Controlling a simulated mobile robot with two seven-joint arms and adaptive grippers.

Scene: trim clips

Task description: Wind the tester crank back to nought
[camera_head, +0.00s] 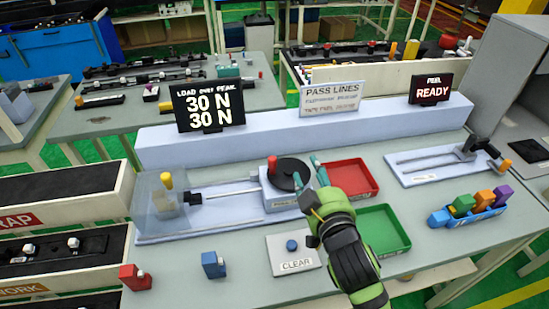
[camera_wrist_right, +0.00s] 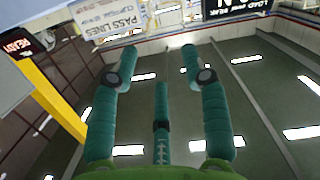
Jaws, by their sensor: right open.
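The tester's round black crank wheel (camera_head: 291,174) sits on a pale housing on the bench, with a red knob (camera_head: 272,167) at its left edge. A rod (camera_head: 225,192) runs left from the housing to a clear guard (camera_head: 158,200) with a yellow-topped clamp (camera_head: 167,182). The load display (camera_head: 208,105) reads 30 N over 30 N. My right gripper (camera_head: 308,172) is open just right of the wheel, its teal fingers overlapping the wheel's right edge in the picture; contact cannot be told. In the wrist view my right gripper (camera_wrist_right: 158,60) has nothing between its spread fingers.
A red tray (camera_head: 350,178) and a green tray (camera_head: 382,231) lie beside my right arm. A CLEAR plate with a blue button (camera_head: 292,245) is in front. A second fixture (camera_head: 440,160), a blue rack of coloured clips (camera_head: 468,214) and a READY screen (camera_head: 431,90) are at right.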

